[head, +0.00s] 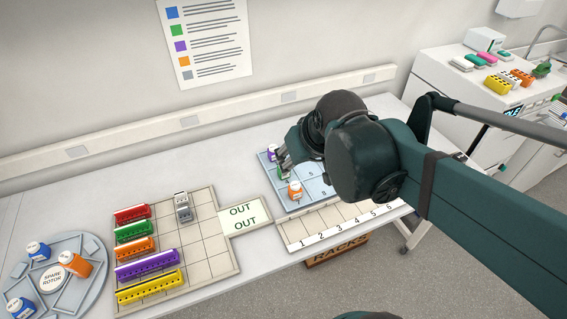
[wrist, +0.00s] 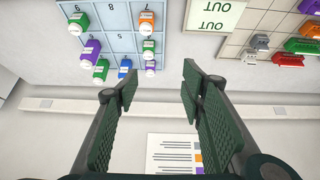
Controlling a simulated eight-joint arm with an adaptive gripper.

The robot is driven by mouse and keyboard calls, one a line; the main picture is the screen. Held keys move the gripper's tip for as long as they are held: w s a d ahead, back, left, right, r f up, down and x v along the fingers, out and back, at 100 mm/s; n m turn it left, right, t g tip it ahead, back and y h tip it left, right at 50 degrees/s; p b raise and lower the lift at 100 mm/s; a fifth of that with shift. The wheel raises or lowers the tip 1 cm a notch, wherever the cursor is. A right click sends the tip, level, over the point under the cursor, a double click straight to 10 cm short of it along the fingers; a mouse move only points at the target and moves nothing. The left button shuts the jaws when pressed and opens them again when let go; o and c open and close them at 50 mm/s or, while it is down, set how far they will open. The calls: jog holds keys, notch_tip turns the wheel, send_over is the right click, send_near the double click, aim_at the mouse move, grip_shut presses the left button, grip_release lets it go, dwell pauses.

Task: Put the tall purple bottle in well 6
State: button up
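A blue numbered tray (head: 315,199) lies on the bench, and it also shows upside down in the wrist view (wrist: 118,41). The well 6 label is not clearly readable. My gripper (wrist: 158,88) is open and empty. In the head view my arm hides much of the tray.
An OUT plate (head: 244,213) and a grid (head: 205,245) with coloured racks lie left. A spare rotor (head: 85,293) is at far left.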

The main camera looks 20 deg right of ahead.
jog(key=s+a, duration=0.3)
jog(key=s, duration=0.1)
jog(key=shift+s+a+t, duration=0.4)
